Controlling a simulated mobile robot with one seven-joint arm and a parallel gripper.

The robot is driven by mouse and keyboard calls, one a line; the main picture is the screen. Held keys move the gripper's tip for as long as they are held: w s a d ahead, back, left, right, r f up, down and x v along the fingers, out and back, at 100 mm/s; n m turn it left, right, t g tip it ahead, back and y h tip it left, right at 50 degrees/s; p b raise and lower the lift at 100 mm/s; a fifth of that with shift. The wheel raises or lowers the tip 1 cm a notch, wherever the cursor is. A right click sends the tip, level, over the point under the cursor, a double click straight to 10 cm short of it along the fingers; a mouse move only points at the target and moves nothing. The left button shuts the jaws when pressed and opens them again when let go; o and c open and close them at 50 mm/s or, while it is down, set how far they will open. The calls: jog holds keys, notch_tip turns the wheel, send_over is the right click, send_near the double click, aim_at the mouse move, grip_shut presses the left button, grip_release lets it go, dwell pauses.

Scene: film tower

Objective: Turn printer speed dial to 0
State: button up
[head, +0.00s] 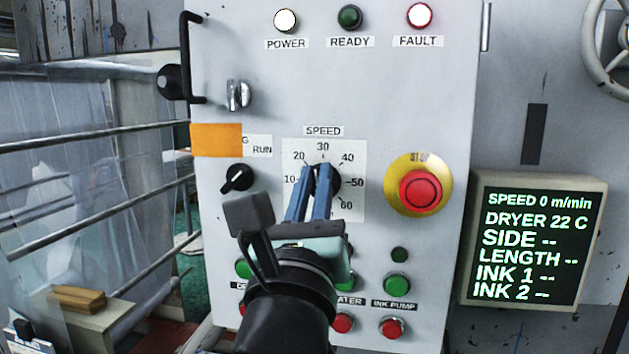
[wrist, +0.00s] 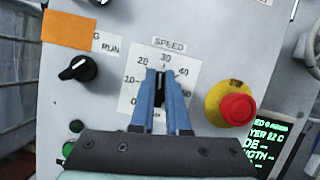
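The speed dial (wrist: 160,86) is a black knob on a white scale plate (head: 352,160) marked from 0 to 60 on the grey panel. My gripper (head: 317,168) points at the panel, and its two blue fingers are close together, one on each side of the knob. In the wrist view the fingertips (wrist: 160,74) flank the dark knob, which fills the narrow gap between them, so the gripper looks shut on it. The knob appears to point up near 30, but the fingers partly hide it. The display (head: 532,240) reads SPEED 0 m/min.
A red stop button (head: 420,190) on a yellow ring stands out right of the dial. A black selector switch (head: 237,178) is to the left, below an orange tag (head: 216,140). Green and red push buttons sit below. The fault lamp (head: 420,15) glows with a red rim.

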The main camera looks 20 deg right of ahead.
grip_shut()
jog(key=shift+n+y, duration=0.3)
jog(key=shift+n, duration=0.3)
jog(key=shift+n+t+y+b, duration=0.3)
jog(key=shift+n+y+b, duration=0.1)
jog(key=shift+n, duration=0.6)
jog(key=shift+w+a+f+n+g+y+p, duration=0.2)
jog(key=shift+n+g+y+p, duration=0.7)
jog(key=shift+n+p, duration=2.05)
jog(key=shift+s+d+f+n+g+y+p, duration=0.2)
jog(key=shift+n+g+y+p, duration=0.75)
jog(key=shift+n, duration=3.95)
jog(key=shift+w+a+f+n+g+y+p, duration=0.25)
jog(key=shift+n+g+y+p, duration=1.1)
jog(key=shift+n, duration=2.6)
jog(key=shift+s+d+f+h+p, duration=0.1)
jog(key=shift+h+p, duration=0.35)
jog(key=shift+h, duration=0.15)
